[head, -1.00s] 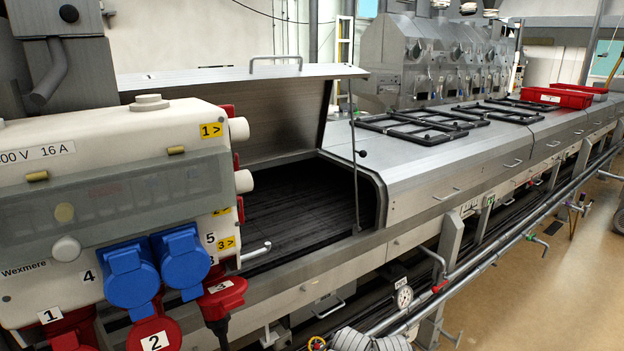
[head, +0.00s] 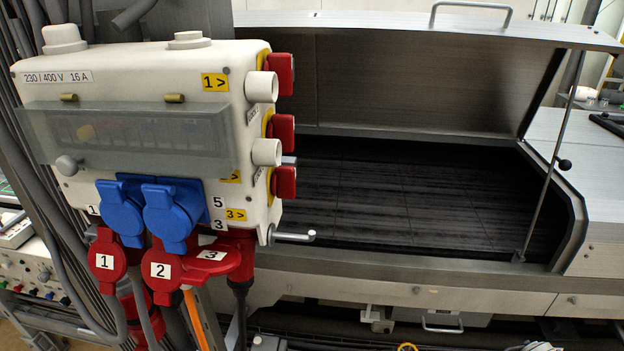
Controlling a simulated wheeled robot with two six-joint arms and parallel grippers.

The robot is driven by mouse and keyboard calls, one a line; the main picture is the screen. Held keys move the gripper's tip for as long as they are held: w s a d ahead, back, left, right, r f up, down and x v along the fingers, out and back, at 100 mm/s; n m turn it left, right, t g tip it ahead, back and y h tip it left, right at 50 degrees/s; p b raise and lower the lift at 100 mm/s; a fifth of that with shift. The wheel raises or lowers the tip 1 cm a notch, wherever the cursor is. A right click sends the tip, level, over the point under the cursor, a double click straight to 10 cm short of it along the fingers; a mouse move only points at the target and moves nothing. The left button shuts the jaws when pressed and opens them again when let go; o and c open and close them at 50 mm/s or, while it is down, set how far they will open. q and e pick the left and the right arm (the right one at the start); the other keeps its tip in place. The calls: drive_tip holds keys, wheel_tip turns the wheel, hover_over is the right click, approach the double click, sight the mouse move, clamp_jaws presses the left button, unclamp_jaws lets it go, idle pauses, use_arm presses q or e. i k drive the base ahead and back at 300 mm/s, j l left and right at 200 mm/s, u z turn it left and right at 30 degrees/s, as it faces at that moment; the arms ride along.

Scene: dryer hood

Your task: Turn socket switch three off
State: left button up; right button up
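A cream socket box (head: 130,85) stands at the left of the head view. Three red switches on yellow plates stick out of its right side, one above the other: a top one (head: 281,74), a middle one (head: 283,131) and the lowest one (head: 285,182). Yellow labels on the front face point right; the lowest reads "3 >" (head: 236,214). I take the lowest red switch as switch three, but I cannot tell its position. It is seen edge-on. Neither of my grippers is in view.
White round fittings (head: 262,87) stick out between the red switches. Blue socket covers (head: 171,217) and a red socket numbered 3 (head: 212,262) hang below the box. A metal lever (head: 294,236) sits at its lower right corner. The open dryer hood (head: 420,75) stands behind, to the right.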

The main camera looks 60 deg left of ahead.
sight(283, 177)
drive_tip(key=u, duration=2.05)
